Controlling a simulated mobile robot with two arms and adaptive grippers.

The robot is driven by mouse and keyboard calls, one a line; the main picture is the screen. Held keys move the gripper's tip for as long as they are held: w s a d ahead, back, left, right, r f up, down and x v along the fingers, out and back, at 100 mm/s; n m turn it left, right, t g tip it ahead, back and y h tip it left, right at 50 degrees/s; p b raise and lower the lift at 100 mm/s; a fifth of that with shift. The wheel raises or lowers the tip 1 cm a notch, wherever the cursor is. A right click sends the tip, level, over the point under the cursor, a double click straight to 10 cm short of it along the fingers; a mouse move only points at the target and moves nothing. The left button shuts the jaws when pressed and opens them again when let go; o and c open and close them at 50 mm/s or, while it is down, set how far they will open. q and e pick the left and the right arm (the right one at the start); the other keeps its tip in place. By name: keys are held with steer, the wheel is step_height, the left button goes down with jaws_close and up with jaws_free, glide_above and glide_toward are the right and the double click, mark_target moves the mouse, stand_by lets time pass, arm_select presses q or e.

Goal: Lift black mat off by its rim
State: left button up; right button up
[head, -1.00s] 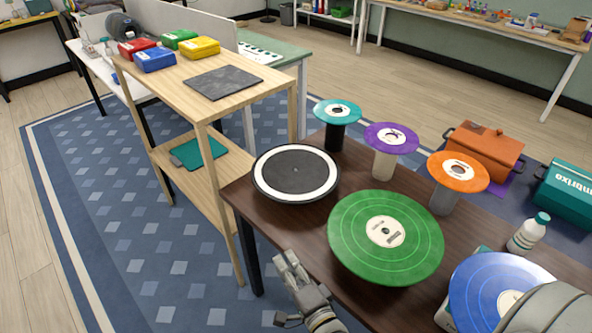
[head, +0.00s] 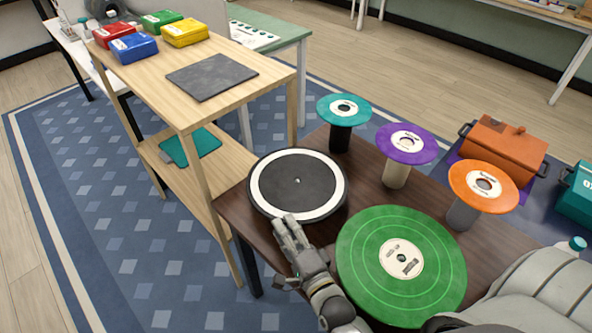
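The round black mat (head: 297,182) with a white ring lies flat on a dark round base at the left end of the dark brown table. My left gripper is not in view.
A large green disc (head: 372,270) is right beside my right gripper. Teal (head: 328,116), purple (head: 388,151) and orange (head: 463,184) discs stand on posts behind. A wooden shelf (head: 181,115) with a square dark sheet (head: 211,77) stands left of the table.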

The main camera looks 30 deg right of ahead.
mark_target(270, 205)
steer(key=shift+w+r, duration=0.1)
steer(key=shift+w, duration=0.3)
steer(key=shift+w+a+r, duration=0.1)
steer(key=shift+w, duration=0.2)
steer(key=shift+w+a+p, duration=0.15)
steer(key=shift+w+p, duration=0.2)
steer(key=shift+w, duration=0.35)
steer(key=w, duration=0.3)
steer(key=shift+w+a+p, duration=0.1)
steer(key=shift+w+p, duration=0.2)
steer(key=shift+w+f, duration=0.2)
steer(key=shift+w, duration=0.05)
jaws_close()
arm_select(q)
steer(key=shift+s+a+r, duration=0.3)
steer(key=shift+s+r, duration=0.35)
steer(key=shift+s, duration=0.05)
